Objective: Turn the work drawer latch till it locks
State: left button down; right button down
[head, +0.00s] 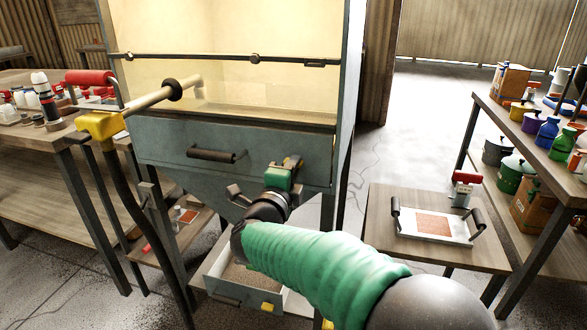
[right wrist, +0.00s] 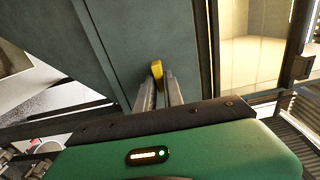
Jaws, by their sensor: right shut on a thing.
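The work drawer (head: 165,145) is the blue-grey front with a dark bar handle, under the lit cabinet window, and it looks closed. My right gripper (head: 294,162) reaches to the right end of this front. In the right wrist view its two fingers (right wrist: 158,92) are shut on the small yellow latch (right wrist: 157,70), which stands out from the blue-grey panel. The latch is hidden behind my gripper in the head view. How far it is turned is hard to tell. My left gripper is not in view.
A lower drawer (head: 222,287) stands open under the cabinet, with yellow latches at its front. A yellow nozzle (head: 100,125) on a dark hose is at left. A small table with a tray (head: 408,222) and a shelf of pots (head: 513,165) stand at right.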

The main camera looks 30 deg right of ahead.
jog(key=c, duration=1.8)
grip_release()
jog(key=shift+w+a, duration=0.1)
jog(key=shift+c, duration=0.2)
jog(key=o, duration=0.4)
jog(key=shift+w+f, duration=0.15)
jog(key=p+v, duration=0.4)
jog(key=v, duration=1.2)
jog(key=shift+s+a, duration=0.25)
jog(key=shift+s, duration=0.05)
